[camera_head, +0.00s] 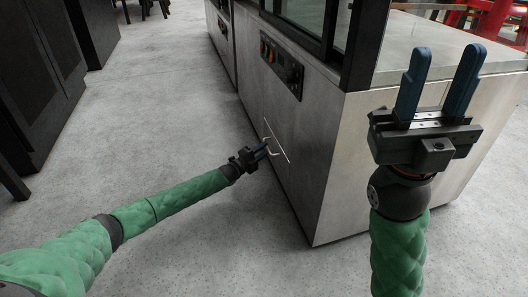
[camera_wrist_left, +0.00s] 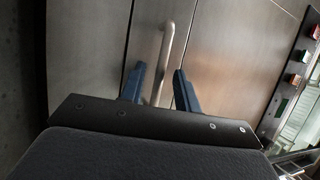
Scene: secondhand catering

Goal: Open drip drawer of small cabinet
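The small cabinet (camera_head: 335,185) is a grey metal unit with a drawer front (camera_head: 281,147) low on its left-facing side. The drawer front looks flush with the cabinet face. A pale bar handle (camera_wrist_left: 165,52) stands out from the drawer front in the left wrist view. My left gripper (camera_head: 265,149) is at the handle; in the left wrist view its two blue fingers (camera_wrist_left: 159,87) are apart, one on each side of the bar, with gaps visible. Whether a finger touches the bar cannot be told. My right gripper (camera_head: 440,85) is open and empty, raised in front of the cabinet's near end.
A control panel (camera_head: 282,68) with several buttons is above the drawer. A dark framed glass case (camera_head: 362,42) stands on the cabinet. Black cabinets (camera_head: 35,85) line the left side. The grey floor (camera_head: 165,110) between them is clear. Red furniture (camera_head: 490,18) is at back right.

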